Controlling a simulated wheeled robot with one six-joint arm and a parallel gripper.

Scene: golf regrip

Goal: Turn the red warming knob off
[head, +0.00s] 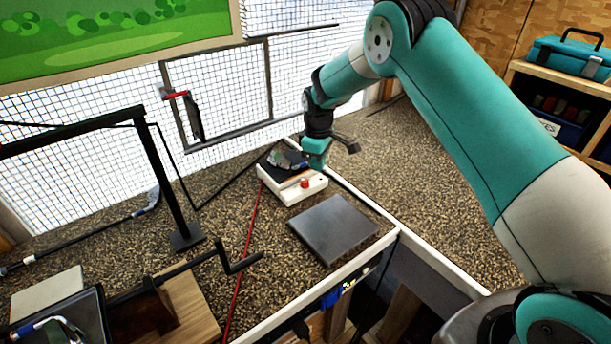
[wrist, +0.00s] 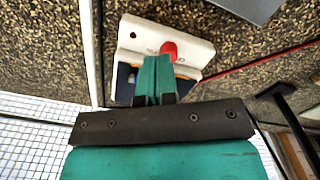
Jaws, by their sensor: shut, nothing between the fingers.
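The red warming knob (head: 305,183) is on the front face of a small white warmer (head: 292,194), which sits on the speckled bench top. In the wrist view the red knob (wrist: 169,50) shows just beyond my fingertips, on the white warmer (wrist: 195,48). My gripper (wrist: 155,62) is shut and empty, its teal fingers together over the warmer, close beside the knob. I cannot tell whether the fingers touch it. In the head view my gripper (head: 316,160) is above the back right of the warmer. A dark item (head: 287,160) lies on the warmer's dark top.
A dark square plate (head: 333,229) lies in front of the warmer. A red cord (head: 245,262) runs along the bench to its left. A white edge strip (head: 360,196) runs along the right.

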